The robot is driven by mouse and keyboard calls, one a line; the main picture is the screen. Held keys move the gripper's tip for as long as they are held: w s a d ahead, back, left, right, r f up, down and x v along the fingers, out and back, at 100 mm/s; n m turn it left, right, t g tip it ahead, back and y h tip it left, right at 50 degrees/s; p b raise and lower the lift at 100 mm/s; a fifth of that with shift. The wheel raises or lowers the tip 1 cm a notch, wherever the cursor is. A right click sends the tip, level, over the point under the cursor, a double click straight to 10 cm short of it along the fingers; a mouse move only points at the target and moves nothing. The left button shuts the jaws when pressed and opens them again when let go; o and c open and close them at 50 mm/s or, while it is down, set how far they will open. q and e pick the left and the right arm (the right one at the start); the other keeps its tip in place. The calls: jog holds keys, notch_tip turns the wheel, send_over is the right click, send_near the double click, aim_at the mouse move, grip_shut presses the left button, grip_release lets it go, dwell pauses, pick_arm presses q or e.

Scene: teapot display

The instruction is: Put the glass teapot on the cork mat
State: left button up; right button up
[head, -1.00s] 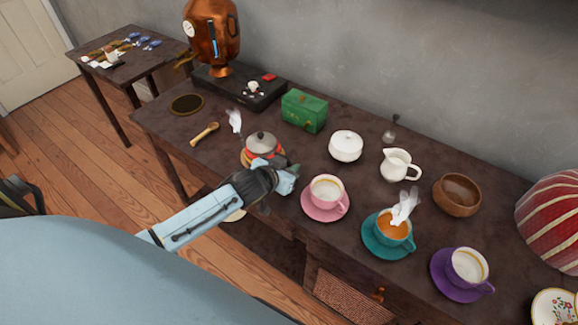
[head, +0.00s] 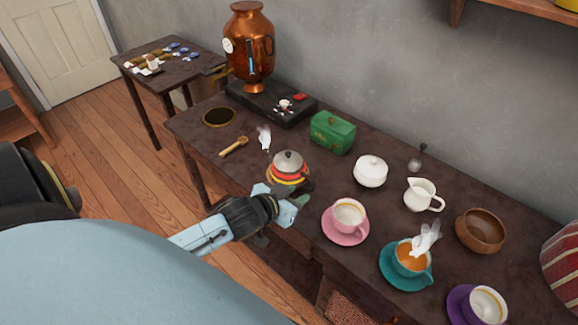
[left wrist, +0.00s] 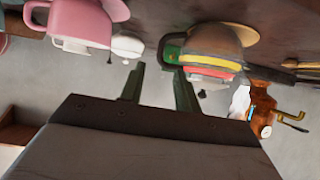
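The teapot (head: 288,164) with a grey lid and red and yellow bands stands upright on the dark table; its body looks see-through in the left wrist view (left wrist: 212,44). A tan disc (left wrist: 245,34) shows under it. A dark round mat with a tan rim (head: 219,118) lies flat at the table's far left end. I cannot tell which of these is the cork mat. My left gripper (head: 292,208) is open and empty at the teapot's near side. My right gripper is out of view.
A pink cup (head: 348,214) on its saucer stands right of the gripper, with a teal cup (head: 411,257) beyond. A wooden scoop (head: 234,147) and a white steam-like shape (head: 264,138) are between teapot and dark mat. A green box (head: 332,132) stands behind.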

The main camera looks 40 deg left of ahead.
pick_arm(q)
jog(key=shift+v, duration=1.35)
jog(key=s+d+r+m+g, duration=0.1)
jog(key=s+d+g, duration=0.3)
jog(key=s, duration=0.5)
jog(key=s+d+g, duration=0.3)
jog(key=s+g, duration=0.2)
jog(key=s, duration=0.4)
notch_tip(320, 180, down, 23)
jog(key=s, duration=0.1)
jog(key=s+a+f+g, duration=0.2)
jog(key=s+f, duration=1.4)
jog(key=shift+s+a+f+m+y, duration=0.3)
